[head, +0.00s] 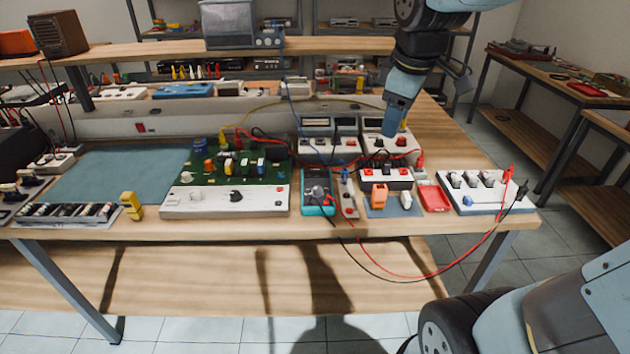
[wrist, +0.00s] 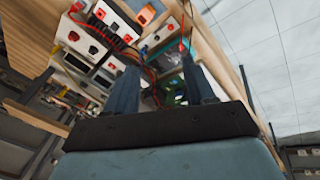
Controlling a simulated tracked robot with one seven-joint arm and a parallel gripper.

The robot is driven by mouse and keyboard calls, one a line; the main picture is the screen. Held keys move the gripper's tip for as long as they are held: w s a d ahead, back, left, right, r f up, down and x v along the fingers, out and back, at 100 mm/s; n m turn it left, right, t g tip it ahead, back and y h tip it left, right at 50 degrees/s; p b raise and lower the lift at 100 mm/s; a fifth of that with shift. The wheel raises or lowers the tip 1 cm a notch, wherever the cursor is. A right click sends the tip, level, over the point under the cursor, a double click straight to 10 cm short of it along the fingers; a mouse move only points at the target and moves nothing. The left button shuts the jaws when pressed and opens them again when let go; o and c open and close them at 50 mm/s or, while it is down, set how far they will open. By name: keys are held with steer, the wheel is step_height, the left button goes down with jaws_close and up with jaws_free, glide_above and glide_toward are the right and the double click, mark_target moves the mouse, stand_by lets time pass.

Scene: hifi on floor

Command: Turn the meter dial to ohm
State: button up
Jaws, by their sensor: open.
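The dial's marks are too small to read. My gripper (head: 390,130) is above the back right part of the bench, behind and to the right of the meter and well apart from it. In the wrist view, the two fingers of my gripper (wrist: 160,66) stand apart with nothing clearly held.
Cables loop over the front edge. A blue mat (head: 120,178) is mostly bare.

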steer(key=w+a+f+n+g, duration=0.2)
steer(key=w+a+f+n, duration=0.45)
steer(key=w+n, duration=0.3)
steer(key=n+g, duration=0.1)
steer(key=n, duration=0.7)
glide_above(318, 188)
step_height(318, 188, down, 8)
step_height(318, 188, down, 13)
steer(key=shift+r, duration=0.2)
